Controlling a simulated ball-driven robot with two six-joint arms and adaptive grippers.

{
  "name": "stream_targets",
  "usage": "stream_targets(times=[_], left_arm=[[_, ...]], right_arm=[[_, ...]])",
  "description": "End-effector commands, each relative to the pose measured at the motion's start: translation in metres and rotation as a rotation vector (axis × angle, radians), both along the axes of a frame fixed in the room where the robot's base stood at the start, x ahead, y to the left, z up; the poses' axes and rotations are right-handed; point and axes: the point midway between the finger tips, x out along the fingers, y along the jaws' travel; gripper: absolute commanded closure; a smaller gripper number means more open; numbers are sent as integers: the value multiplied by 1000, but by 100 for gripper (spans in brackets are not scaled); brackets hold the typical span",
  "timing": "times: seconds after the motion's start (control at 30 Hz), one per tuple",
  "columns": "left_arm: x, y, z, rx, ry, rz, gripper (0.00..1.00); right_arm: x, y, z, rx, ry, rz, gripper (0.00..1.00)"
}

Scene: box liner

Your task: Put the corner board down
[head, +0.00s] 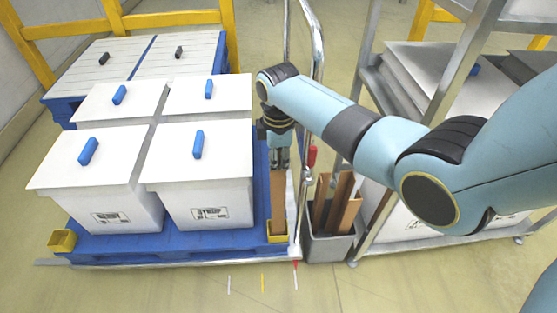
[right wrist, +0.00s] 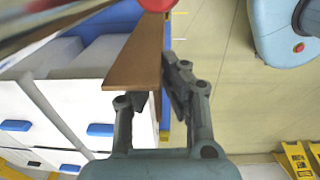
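The brown corner board (head: 278,200) stands roughly upright at the front right corner of the blue pallet, beside the front right white box (head: 200,180). Its lower end meets the yellow corner piece (head: 277,238) in the head view; I cannot tell whether it rests inside it. My right gripper (head: 279,160) is at the board's upper part. In the right wrist view the board (right wrist: 138,50) passes between the fingers of my right gripper (right wrist: 158,90), which appear closed on it. My left gripper is not in view.
A grey bin (head: 330,247) with more brown boards stands right of the pallet. A chrome post (head: 319,60) and a metal rack (head: 372,180) stand close by. Another yellow corner piece (head: 62,241) is at the pallet's front left. The floor in front is clear.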

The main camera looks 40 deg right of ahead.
Motion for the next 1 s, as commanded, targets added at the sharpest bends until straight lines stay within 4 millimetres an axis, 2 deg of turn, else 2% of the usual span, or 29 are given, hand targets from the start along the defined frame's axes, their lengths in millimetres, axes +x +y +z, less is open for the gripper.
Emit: stream_targets(times=[0.2, 0.4, 0.7, 0.87, 1.0], left_arm=[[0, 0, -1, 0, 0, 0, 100], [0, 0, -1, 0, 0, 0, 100], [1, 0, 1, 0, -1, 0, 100], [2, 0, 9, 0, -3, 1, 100], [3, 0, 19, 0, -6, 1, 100]], right_arm=[[0, 0, -2, 0, 0, 0, 100], [0, 0, -2, 0, 0, 0, 72], [0, 0, 0, 0, 0, 0, 71], [0, 0, 22, 0, -4, 0, 71], [-1, 1, 55, 0, -4, 1, 71]])
